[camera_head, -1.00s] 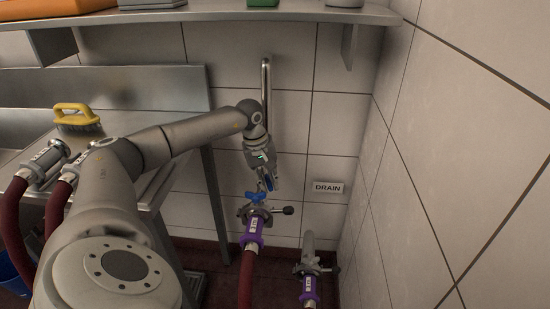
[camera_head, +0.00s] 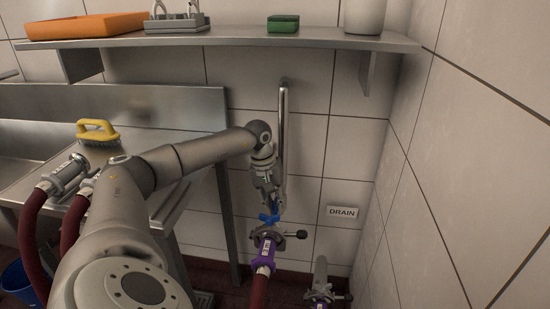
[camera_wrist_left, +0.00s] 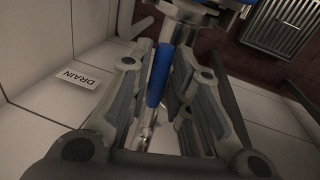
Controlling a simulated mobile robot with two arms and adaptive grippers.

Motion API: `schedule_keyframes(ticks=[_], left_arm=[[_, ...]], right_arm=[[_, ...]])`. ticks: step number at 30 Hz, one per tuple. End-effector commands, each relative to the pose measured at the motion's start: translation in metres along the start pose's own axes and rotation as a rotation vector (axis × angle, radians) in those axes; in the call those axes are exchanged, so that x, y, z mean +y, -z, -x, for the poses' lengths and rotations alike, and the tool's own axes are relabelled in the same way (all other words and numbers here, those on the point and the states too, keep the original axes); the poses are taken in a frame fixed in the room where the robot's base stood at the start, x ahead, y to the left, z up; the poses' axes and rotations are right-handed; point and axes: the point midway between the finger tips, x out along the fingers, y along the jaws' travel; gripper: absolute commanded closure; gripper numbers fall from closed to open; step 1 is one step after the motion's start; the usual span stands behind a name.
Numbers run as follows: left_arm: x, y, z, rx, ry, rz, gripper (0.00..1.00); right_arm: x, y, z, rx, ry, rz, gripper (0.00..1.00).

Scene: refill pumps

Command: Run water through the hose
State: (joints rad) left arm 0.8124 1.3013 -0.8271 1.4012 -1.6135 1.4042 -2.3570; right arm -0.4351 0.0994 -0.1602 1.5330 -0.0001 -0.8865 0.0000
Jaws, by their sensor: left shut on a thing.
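A vertical steel water pipe (camera_head: 283,125) runs down the tiled wall to a tap with a blue handle (camera_head: 268,218). A dark red hose (camera_head: 259,290) with a purple collar (camera_head: 264,250) is coupled below the tap. My left gripper (camera_head: 271,208) is at the blue handle and shut on it. In the left wrist view the blue handle (camera_wrist_left: 158,78) lies between the fingers of the left gripper (camera_wrist_left: 160,105). My right gripper is out of view.
Two hose ends with metal couplings (camera_head: 68,172) rest on the steel counter at left, near a yellow-handled brush (camera_head: 97,132). A wall shelf (camera_head: 230,38) with an orange tray (camera_head: 85,26) and a green sponge (camera_head: 283,23) spans above. A tiled wall closes the right side.

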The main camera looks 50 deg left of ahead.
Motion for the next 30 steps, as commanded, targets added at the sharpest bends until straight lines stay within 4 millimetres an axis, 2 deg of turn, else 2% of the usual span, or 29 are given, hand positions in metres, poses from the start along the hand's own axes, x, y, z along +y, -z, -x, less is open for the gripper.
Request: schedule_keyframes(ticks=[1,5,17,20,30], left_arm=[[0.0,0.001,0.001,0.003,-0.002,0.001,0.77],[0.0,0.001,0.001,0.003,-0.001,0.001,0.61],[0.0,0.001,0.006,0.003,-0.001,0.001,0.6],[0.0,0.001,0.019,0.005,-0.002,0.001,0.6],[0.001,0.001,0.09,0.006,-0.003,0.002,0.6]], right_arm=[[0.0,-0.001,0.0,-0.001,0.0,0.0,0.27],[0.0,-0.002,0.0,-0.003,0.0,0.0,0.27],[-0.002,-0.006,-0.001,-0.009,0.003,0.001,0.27],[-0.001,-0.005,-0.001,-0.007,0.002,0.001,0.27],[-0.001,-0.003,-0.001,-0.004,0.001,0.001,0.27]])
